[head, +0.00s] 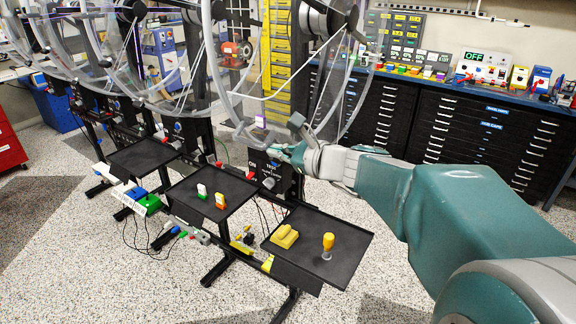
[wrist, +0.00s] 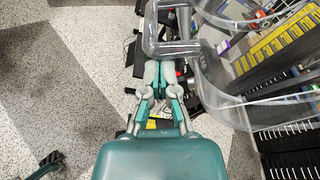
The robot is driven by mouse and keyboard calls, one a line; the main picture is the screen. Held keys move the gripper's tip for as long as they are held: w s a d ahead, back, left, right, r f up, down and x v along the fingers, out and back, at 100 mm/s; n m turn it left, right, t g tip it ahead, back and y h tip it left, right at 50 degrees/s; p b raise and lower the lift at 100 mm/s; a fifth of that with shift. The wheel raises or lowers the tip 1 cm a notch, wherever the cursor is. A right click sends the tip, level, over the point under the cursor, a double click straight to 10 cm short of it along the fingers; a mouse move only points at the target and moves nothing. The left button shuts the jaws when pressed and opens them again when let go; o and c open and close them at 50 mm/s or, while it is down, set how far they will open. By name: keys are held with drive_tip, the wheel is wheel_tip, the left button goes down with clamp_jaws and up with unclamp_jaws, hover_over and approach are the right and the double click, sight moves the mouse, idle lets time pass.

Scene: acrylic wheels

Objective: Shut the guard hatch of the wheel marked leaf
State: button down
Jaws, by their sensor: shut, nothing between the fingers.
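Several large clear acrylic wheels stand in a row on black stands; the nearest wheel (head: 345,75) is right of centre in the head view. I cannot make out a leaf mark on any of them. My gripper (head: 285,155) is shut and empty at the lower front of the nearest wheel, beside its black control box. A clear curved guard (wrist: 240,108) shows right of the fingers. I cannot tell which part is the hatch or whether they touch.
Black trays stand before the wheels; the nearest tray (head: 320,270) holds a yellow block (head: 285,237) and a yellow-topped peg (head: 327,245). Black drawer cabinets (head: 470,130) line the back right. Cables lie under the stands. Speckled floor is open at the front left.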

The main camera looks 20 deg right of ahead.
drive_tip(key=s+a+r, duration=0.1)
drive_tip(key=r, duration=0.2)
drive_tip(key=s+a+r+m, duration=0.1)
drive_tip(key=r, duration=0.3)
drive_tip(key=a+r+m, duration=0.1)
drive_tip(key=r, duration=0.2)
drive_tip(key=shift+s+a+r+g+y, duration=0.25)
drive_tip(key=shift+s+g+y, duration=0.05)
drive_tip(key=shift+s, duration=0.1)
wheel_tip(320, 180, up, 13)
drive_tip(key=a+m, duration=0.1)
drive_tip(key=m, duration=0.1)
drive_tip(key=shift+s+g+y, duration=0.3)
drive_tip(key=shift+s, duration=0.15)
drive_tip(key=shift+a, duration=0.1)
